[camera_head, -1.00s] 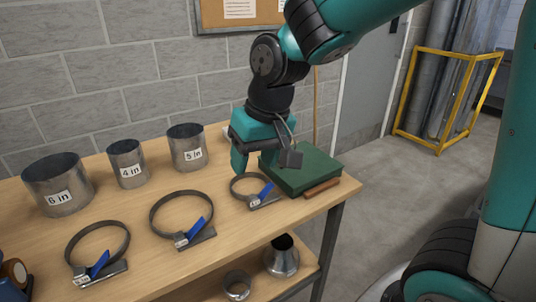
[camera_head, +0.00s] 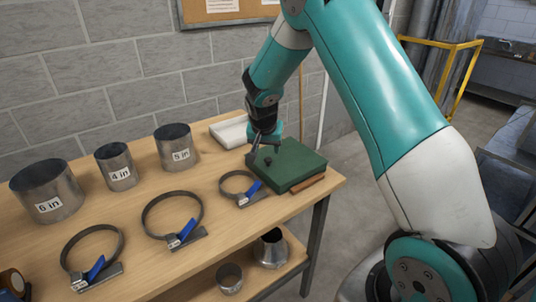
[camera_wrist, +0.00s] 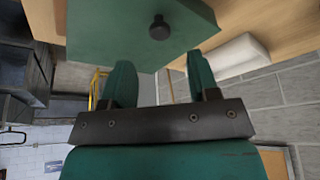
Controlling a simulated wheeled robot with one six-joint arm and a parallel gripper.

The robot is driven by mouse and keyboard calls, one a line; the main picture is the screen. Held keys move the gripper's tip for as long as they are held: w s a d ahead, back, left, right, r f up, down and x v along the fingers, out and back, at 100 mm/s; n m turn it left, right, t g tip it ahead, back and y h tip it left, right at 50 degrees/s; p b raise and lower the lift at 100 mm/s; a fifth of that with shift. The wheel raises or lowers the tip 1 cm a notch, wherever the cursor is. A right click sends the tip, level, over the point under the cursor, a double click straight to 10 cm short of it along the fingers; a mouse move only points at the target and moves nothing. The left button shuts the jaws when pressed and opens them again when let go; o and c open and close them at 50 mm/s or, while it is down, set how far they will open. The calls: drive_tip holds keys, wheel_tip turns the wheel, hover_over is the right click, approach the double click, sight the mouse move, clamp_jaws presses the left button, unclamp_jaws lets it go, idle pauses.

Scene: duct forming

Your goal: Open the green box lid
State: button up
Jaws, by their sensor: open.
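The green box (camera_head: 302,166) stands at the right end of the workbench with its flat lid shut. A small dark knob (camera_head: 268,161) stands on the lid near its left side. My gripper (camera_head: 266,142) is at the far left side of the box, close to the knob. In the wrist view, the green lid (camera_wrist: 105,35) fills the upper left, and the knob (camera_wrist: 159,27) shows beyond the gap between my fingertips (camera_wrist: 160,68). The fingers are open and empty. The knob is not between them.
A white tray-like thing (camera_head: 230,131) lies behind the box, by the block wall. A brown wooden strip (camera_head: 307,184) lies along the box's front edge. Ring clamps with blue levers (camera_head: 186,229) and labelled metal cylinders (camera_head: 175,146) stand left on the bench (camera_head: 215,215).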

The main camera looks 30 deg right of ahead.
sight(268, 158)
drive_tip(key=p+x, duration=0.1)
drive_tip(key=x, duration=0.5)
drive_tip(key=shift+w+f, duration=0.1)
drive_tip(key=shift+c, duration=0.5)
clamp_jaws()
